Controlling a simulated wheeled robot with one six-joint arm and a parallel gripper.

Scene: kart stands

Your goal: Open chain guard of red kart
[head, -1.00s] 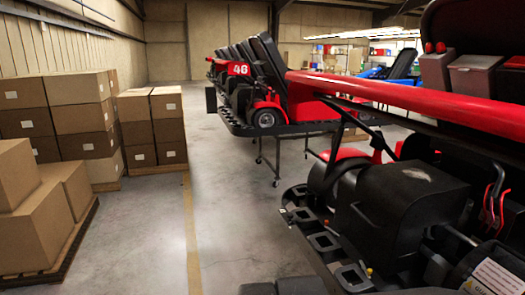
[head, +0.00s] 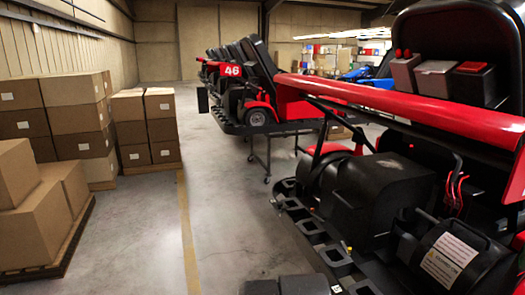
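The near red kart (head: 410,102) fills the right side of the head view, its red bar running across at a slant. A black rounded cover with a white label (head: 448,260) sits at the lower right; it looks like the chain guard and seems closed, but the label is too small to read. A larger black box-shaped housing (head: 385,190) stands to its left.
Cardboard boxes (head: 75,115) are stacked on pallets at the left. A floor lane with a yellow line (head: 188,235) is clear between them and the karts. Another red kart marked 46 (head: 232,71) stands farther back on a raised stand.

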